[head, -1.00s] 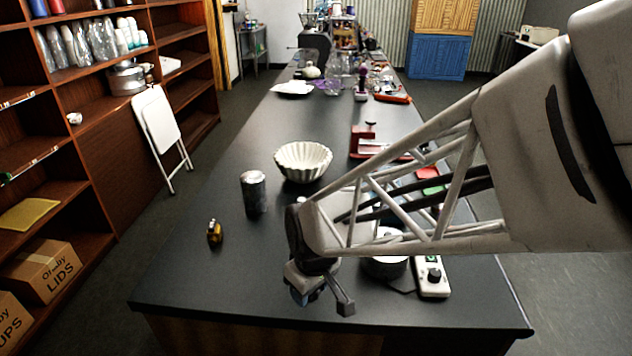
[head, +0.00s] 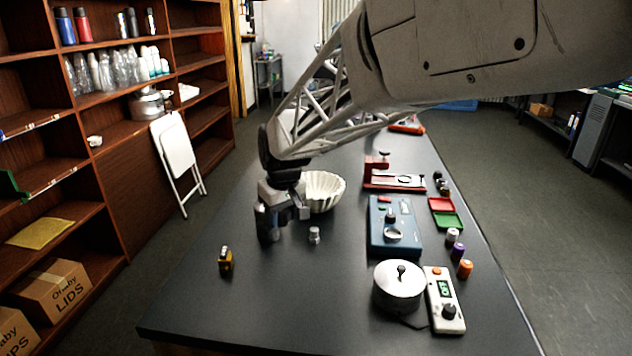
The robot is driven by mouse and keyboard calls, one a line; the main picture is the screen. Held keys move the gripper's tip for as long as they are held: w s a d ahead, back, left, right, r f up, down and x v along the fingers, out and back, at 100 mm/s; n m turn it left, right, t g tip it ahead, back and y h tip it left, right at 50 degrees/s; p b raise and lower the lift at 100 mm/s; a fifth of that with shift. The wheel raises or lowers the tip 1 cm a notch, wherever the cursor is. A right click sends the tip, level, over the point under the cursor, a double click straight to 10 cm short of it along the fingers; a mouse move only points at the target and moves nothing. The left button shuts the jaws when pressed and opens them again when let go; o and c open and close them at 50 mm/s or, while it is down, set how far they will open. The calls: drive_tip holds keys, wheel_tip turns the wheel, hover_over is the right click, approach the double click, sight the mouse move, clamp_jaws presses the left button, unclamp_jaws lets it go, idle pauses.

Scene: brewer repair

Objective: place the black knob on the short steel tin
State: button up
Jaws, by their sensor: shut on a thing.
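In the head view, my gripper (head: 284,222) hangs over the left half of the black table, in front of the white fluted bowl. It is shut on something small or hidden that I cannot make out. The dark speckled tin's spot is now covered by my gripper. A small steel piece (head: 314,235) stands on the table just right of my gripper, apart from it. A short, wide steel tin (head: 398,292) stands at the front right, with a small dark knob (head: 401,270) on its top. I cannot tell which dark knob is the task's.
A white controller with a dial (head: 447,312) stands right of the wide tin. A blue device (head: 388,228), red stand (head: 375,183), red and green trays (head: 447,219) and small capped bottles (head: 465,268) line the right side.

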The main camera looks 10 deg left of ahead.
drive_tip(key=shift+w+a+r, duration=0.35)
drive_tip(key=shift+w, duration=0.15)
drive_tip(key=w+a, duration=0.2)
drive_tip(key=w, duration=0.2)
drive_tip(key=w+a+f, duration=0.1)
drive_tip(key=w+a, duration=0.2)
drive_tip(key=w, duration=0.2)
drive_tip(key=w+a, duration=0.2)
drive_tip(key=w, duration=0.3)
drive_tip(key=shift+a+f, duration=0.25)
drive_tip(key=shift+a, duration=0.15)
drive_tip(key=shift+f, duration=1.75)
drive_tip(key=shift+f, duration=0.2)
